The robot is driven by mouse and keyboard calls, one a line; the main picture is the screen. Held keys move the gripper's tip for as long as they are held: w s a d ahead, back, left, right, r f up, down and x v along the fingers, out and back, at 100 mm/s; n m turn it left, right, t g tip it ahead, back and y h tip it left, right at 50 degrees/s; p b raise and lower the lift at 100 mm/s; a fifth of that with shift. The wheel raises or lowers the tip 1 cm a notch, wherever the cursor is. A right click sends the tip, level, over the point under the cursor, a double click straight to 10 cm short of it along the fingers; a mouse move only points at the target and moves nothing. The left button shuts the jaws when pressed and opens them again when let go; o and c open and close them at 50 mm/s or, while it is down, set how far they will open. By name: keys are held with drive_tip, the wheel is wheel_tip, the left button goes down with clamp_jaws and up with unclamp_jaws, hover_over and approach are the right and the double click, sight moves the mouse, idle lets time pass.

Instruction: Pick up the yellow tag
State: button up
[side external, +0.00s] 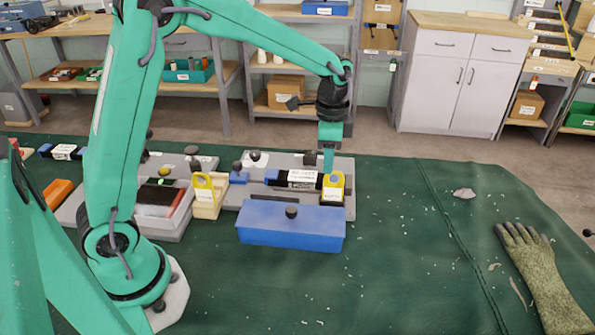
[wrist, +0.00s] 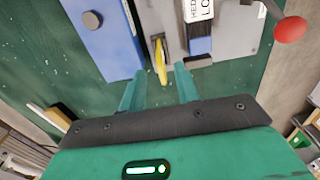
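A yellow tag (side external: 334,187) with a white label stands upright at the front right of a grey fixture. In the wrist view the yellow tag (wrist: 160,62) shows edge-on as a thin strip. My gripper (side external: 329,164) points down just over this tag in the side view. In the wrist view my gripper (wrist: 158,74) is open, with a finger to each side of the tag's line and gaps between. I cannot tell how far down the fingers reach along it. A second yellow tag (side external: 203,188) stands at a wooden block further left.
A blue box (side external: 290,228) with a dark knob lies right in front of the fixture (side external: 242,203). A glove (side external: 545,275) lies far right. The green mat between is mostly clear.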

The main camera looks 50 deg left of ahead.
sight(328, 183)
drive_tip(key=shift+d+f, duration=0.1)
drive_tip(key=shift+f, duration=3.5)
clamp_jaws()
